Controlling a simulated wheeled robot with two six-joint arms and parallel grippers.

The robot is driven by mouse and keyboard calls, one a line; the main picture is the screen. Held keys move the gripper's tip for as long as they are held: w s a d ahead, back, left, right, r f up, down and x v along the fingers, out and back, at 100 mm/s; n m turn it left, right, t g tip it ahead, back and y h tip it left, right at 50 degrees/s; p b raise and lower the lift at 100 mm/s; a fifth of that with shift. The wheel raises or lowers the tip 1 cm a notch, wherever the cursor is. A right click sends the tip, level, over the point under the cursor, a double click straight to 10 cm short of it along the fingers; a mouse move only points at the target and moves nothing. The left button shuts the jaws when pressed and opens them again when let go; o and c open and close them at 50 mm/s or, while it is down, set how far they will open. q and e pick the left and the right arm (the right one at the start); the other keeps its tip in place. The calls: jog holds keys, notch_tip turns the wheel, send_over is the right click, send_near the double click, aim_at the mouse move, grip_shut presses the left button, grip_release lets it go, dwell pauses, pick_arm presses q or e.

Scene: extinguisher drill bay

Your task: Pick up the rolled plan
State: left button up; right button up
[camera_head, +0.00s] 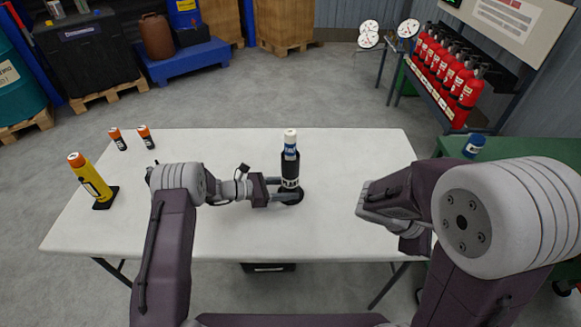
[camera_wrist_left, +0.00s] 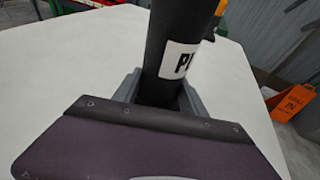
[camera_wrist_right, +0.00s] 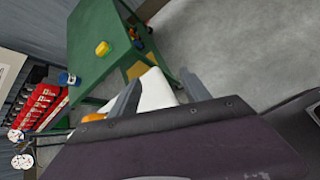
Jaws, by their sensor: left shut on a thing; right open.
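The rolled plan appears to be the upright black tube (camera_head: 290,168) with a white label, a blue band and a white top, standing on the white table (camera_head: 235,150). The left wrist view shows the black tube (camera_wrist_left: 178,45) close up, its label partly reading "PL". My left gripper (camera_head: 287,196) is shut on the tube low down, near its dark base; the fingers sit on both sides of it in the left wrist view. My right gripper (camera_head: 366,205) is open and empty above the table's right side. The tube's lower end is partly hidden by my left gripper.
A yellow cylinder with an orange cap (camera_head: 91,180) stands on a black base at the table's left. Two small orange-capped black items (camera_head: 146,137) (camera_head: 117,138) stand behind it. A green bench (camera_head: 510,152) holding a blue-lidded container (camera_head: 474,145) is at the right. The table's back right is clear.

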jog(key=w+a+r+n+t+h, duration=0.35)
jog(key=w+r+n+t, duration=0.4)
jog(key=w, duration=0.45)
jog(key=n+t+y, duration=1)
jog(key=n+y, duration=0.2)
jog(key=n, duration=0.3)
send_near(291, 132)
notch_tip(291, 132, down, 2)
jog(key=w, duration=0.1)
jog(key=shift+m, duration=0.25)
jog(key=w, duration=0.8)
jog(key=w+d, duration=0.1)
jog(key=w, duration=0.3)
jog(key=shift+w+f, duration=0.15)
jog(key=shift+f, duration=0.15)
grip_shut()
